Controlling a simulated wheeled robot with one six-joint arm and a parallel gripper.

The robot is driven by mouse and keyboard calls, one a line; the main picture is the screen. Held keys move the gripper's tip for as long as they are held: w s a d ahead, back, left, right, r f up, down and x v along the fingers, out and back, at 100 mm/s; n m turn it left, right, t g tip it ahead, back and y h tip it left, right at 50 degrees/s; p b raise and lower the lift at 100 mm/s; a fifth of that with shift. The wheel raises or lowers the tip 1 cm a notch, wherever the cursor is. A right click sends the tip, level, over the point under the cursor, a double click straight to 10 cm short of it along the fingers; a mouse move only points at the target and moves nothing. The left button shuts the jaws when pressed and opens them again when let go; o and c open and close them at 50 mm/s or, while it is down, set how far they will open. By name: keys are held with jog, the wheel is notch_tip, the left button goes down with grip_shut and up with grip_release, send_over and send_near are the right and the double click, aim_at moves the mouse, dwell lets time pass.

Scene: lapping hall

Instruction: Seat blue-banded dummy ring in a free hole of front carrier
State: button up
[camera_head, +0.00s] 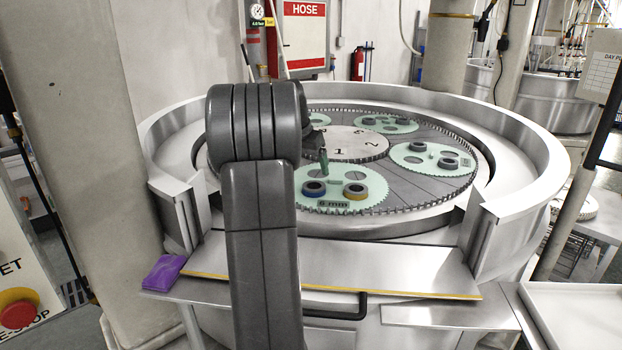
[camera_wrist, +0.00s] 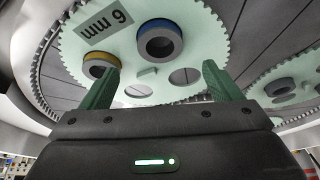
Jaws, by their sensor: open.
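The front carrier is a pale green toothed disc, in the head view (camera_head: 338,180) and the wrist view (camera_wrist: 205,35). The blue-banded ring, dark grey with a blue band, is at its left front in the head view (camera_head: 313,188) and upper middle in the wrist view (camera_wrist: 160,40). I cannot tell whether it sits in a hole. Two open holes show in the wrist view, one (camera_wrist: 185,77) right of centre and one (camera_wrist: 137,90) nearer the left finger. My gripper (camera_head: 323,161) is open and empty above the carrier; its green fingers (camera_wrist: 161,68) are apart, with nothing between them.
A yellow-banded ring (camera_head: 355,191) stands beside the blue one on the front carrier. Another carrier (camera_head: 432,160) with dark rings lies to the right. A raised metal rim (camera_head: 535,170) surrounds the plate. A purple cloth (camera_head: 163,272) lies on the front ledge.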

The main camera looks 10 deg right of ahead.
aim_at(313, 183)
jog(key=v, duration=0.3)
jog(key=shift+s+a+r, duration=0.1)
jog(key=shift+r, duration=0.25)
jog(key=p+x, duration=0.1)
jog(key=x, duration=1.1)
jog(key=shift+f, duration=0.15)
jog(key=shift+r, duration=1.95)
